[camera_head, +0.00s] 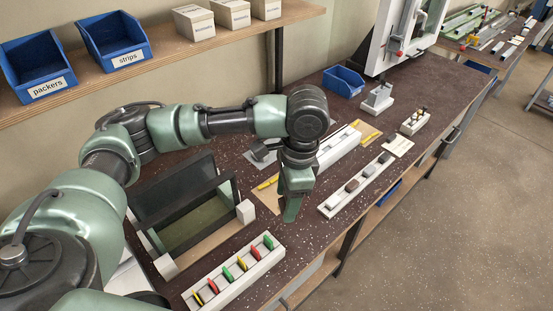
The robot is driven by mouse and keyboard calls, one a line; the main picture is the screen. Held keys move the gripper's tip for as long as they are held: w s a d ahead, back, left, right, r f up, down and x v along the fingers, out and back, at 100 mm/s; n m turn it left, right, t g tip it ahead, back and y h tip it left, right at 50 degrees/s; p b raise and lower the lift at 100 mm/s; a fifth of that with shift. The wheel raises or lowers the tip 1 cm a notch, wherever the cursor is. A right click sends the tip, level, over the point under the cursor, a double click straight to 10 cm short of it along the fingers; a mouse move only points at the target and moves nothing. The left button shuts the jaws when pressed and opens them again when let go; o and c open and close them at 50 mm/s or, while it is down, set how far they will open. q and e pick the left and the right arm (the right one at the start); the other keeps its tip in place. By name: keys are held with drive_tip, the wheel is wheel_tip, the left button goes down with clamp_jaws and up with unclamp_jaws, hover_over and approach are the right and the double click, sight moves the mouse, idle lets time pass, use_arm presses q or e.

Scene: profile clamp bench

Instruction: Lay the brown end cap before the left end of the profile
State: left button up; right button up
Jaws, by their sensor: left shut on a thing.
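My left gripper (291,212) points down over the bench, left of the cap rack, in front of the profile's left end. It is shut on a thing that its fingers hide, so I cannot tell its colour. The pale profile (340,147) lies on the bench behind and right of the gripper; my arm covers its left end. The white cap rack (344,195) holds a few small grey or brownish blocks (352,186); their exact colours are hard to tell. My right gripper is not in view.
A dark open-topped frame (190,205) stands left of the gripper. A white rack (237,277) with red, yellow and green pieces is in front. Yellow strips (268,182) lie by the gripper. A blue bin (343,81) and a grey block (377,99) stand further back.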

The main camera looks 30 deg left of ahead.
use_arm(q)
drive_tip(key=w+a+f+m, duration=0.3)
drive_tip(key=w+m, duration=0.1)
drive_tip(key=m, duration=0.6)
drive_tip(key=w+a+f+m+t+h+b, duration=0.1)
drive_tip(key=w+f+m, duration=0.3)
drive_tip(key=m, duration=0.6)
drive_tip(key=w+a+f+m+t, duration=0.1)
drive_tip(key=w+a+f+m, duration=0.3)
drive_tip(key=m, duration=0.5)
drive_tip(key=shift+w+a+m+h, duration=0.15)
drive_tip(key=shift+w+m, duration=0.05)
drive_tip(key=shift+w, duration=0.3)
drive_tip(key=shift+w+a+m+h, duration=0.15)
drive_tip(key=shift+w+m, duration=0.05)
drive_tip(key=shift+w, duration=0.25)
drive_tip(key=shift+f+b, duration=0.5)
drive_tip(key=shift+f, duration=0.5)
drive_tip(key=shift+p, duration=0.65)
drive_tip(key=shift+f, duration=0.2)
drive_tip(key=o, duration=1.4)
